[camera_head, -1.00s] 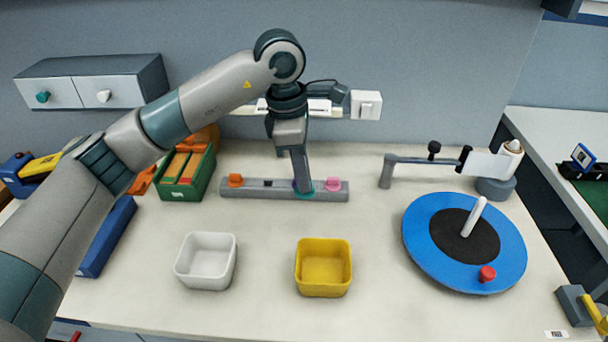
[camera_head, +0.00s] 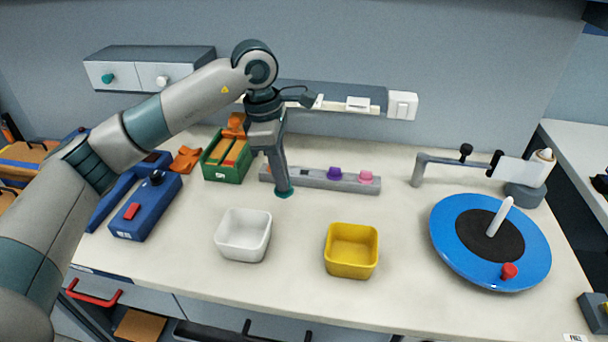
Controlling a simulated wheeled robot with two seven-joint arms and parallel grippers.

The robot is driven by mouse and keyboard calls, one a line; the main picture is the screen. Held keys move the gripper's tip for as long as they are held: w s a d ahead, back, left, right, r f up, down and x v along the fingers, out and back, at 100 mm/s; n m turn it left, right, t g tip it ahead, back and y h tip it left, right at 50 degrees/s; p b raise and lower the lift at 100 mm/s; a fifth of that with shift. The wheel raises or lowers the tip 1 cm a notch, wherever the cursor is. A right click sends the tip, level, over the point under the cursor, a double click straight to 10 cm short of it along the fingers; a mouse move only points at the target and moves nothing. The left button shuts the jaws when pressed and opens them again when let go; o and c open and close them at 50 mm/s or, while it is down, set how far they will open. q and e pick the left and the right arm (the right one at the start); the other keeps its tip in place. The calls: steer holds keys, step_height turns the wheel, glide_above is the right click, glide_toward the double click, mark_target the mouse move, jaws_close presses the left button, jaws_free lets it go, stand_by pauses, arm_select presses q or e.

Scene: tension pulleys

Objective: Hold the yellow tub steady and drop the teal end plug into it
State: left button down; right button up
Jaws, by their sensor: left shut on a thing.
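The yellow tub (camera_head: 351,270) stands upright and empty on the table, right of the white tub. My left gripper (camera_head: 282,184) points down and is shut on the teal end plug (camera_head: 284,194), of which only a thin teal rim shows below the fingers. The plug is at the front edge of the grey rack (camera_head: 315,181), behind and left of the yellow tub. How high it is above the table is hard to tell. A purple plug (camera_head: 334,173) and a pink plug (camera_head: 366,177) sit in the rack. My right gripper is not in view.
A white tub (camera_head: 244,238) stands left of the yellow one. A blue turntable (camera_head: 456,256) with a white post is at right, a green box (camera_head: 217,172) and a blue device (camera_head: 145,212) at left. The table between rack and tubs is clear.

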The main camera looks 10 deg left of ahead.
arm_select(q)
steer(key=s+f+m, duration=0.2)
steer(key=s+m, duration=0.3)
steer(key=m, duration=0.1)
steer(key=s+f+m+g+y, duration=0.1)
steer(key=s+f+m, duration=0.2)
steer(key=s+m, duration=0.2)
steer(key=s+a+f+m+g+y, duration=0.1)
steer(key=s+f+m, duration=0.2)
steer(key=s+m, duration=0.2)
steer(key=shift+s+m, duration=0.25)
steer(key=shift+m, duration=1.45)
steer(key=a, duration=0.3)
steer(key=shift+a+f, duration=0.25)
steer(key=shift+a, duration=0.3)
